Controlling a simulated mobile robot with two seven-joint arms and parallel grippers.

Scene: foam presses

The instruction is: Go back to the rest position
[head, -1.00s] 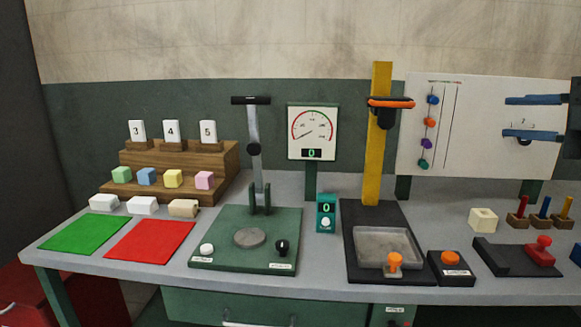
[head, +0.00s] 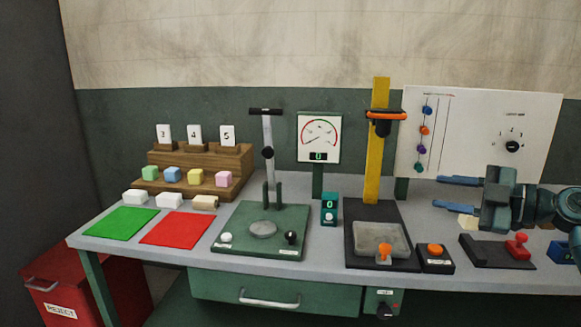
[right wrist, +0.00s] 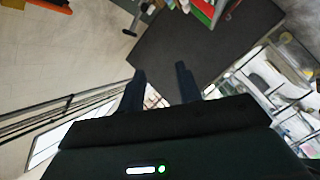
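My right gripper (head: 438,193) reaches in from the right edge of the head view, in front of the right part of the bench (head: 341,271). Its two blue fingers point left and stand apart, with nothing between them. It partly hides a cream block (head: 467,222) and the things behind it. In the right wrist view the two dark fingers of the right gripper (right wrist: 161,72) are also apart and empty. My left gripper is not in view.
The bench holds a green press (head: 262,244), a yellow column press (head: 380,150), a wooden stepped rack (head: 197,158) and green and red mats. A white board (head: 470,135) stands behind. A red reject bin (head: 62,290) stands at lower left.

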